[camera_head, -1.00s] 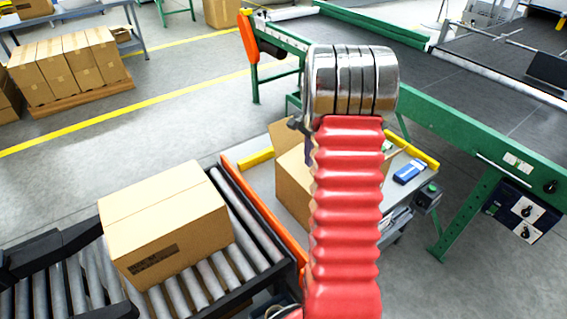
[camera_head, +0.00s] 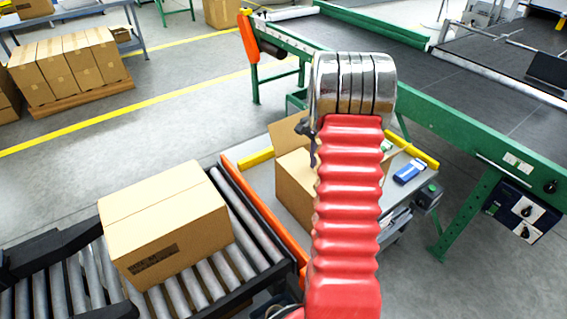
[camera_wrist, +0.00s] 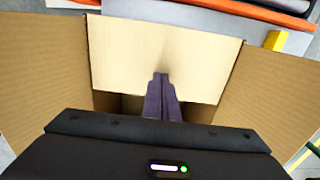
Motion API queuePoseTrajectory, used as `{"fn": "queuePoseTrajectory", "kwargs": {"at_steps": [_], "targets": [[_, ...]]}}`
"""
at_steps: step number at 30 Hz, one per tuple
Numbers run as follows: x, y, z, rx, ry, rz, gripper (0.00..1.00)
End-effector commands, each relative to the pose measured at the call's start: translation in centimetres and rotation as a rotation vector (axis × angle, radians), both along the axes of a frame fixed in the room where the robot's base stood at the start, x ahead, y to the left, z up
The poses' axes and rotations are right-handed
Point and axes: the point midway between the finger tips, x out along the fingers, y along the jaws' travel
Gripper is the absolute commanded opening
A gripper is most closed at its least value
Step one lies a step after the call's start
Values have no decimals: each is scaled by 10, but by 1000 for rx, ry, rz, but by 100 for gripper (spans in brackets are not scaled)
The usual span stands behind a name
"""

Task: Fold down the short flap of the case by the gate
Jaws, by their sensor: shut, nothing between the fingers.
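The open case (camera_head: 296,188) stands on the grey table beside the orange gate (camera_head: 262,205), mostly hidden behind my red arm in the head view. In the wrist view its short flap (camera_wrist: 165,55) is across the top middle, pale and leaning over the opening. Two long side flaps spread outward, one at left (camera_wrist: 45,75) and one at right (camera_wrist: 265,95). My gripper (camera_wrist: 162,80) is shut and empty, its dark fingertips over the lower part of the short flap. I cannot tell whether they touch it. The case's inside shows only as a dark strip below the flap.
A closed carton (camera_head: 165,225) sits on the roller conveyor (camera_head: 255,235) at left. A blue-and-white box (camera_head: 410,171) lies on the table's right side, near a yellow rail (camera_head: 415,155). A green-framed belt conveyor (camera_head: 460,125) runs behind.

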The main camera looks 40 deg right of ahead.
Motion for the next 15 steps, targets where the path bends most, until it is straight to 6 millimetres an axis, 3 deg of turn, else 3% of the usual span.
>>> {"fn": "queuePoseTrajectory", "kwargs": {"at_steps": [8, 15], "targets": [[0, 0, 2, -1, -1, 0, 0], [1, 0, 20, -2, -3, 0, 0]]}}
